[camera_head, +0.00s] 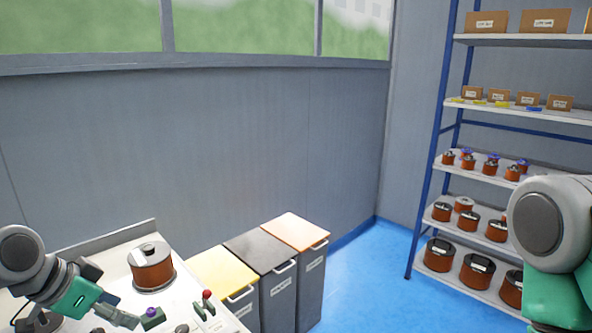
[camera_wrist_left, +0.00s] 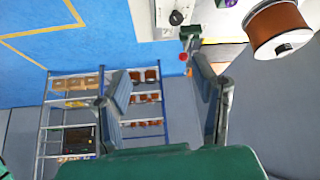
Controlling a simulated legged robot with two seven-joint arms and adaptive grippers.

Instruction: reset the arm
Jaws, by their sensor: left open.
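My left arm comes in low at the left of the head view, over the white workbench (camera_head: 185,306). Its gripper (camera_head: 128,318) is close to a small green block with a purple top (camera_head: 152,315); I cannot tell if they touch. In the left wrist view the two fingers of this gripper (camera_wrist_left: 163,84) stand apart with nothing seen held between them. A copper wire spool (camera_head: 152,270) stands upright on the bench behind the gripper; it also shows in the left wrist view (camera_wrist_left: 278,30). Part of my right arm (camera_head: 552,245) is at the right edge; its gripper is out of view.
A red-knobbed lever (camera_head: 207,296) stands on the bench right of the gripper. Yellow (camera_head: 222,268), black (camera_head: 260,249) and orange-topped (camera_head: 296,231) bins stand beside the bench. A blue-framed shelf (camera_head: 437,150) holds spools and boxes. Blue floor (camera_head: 370,285) is clear between.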

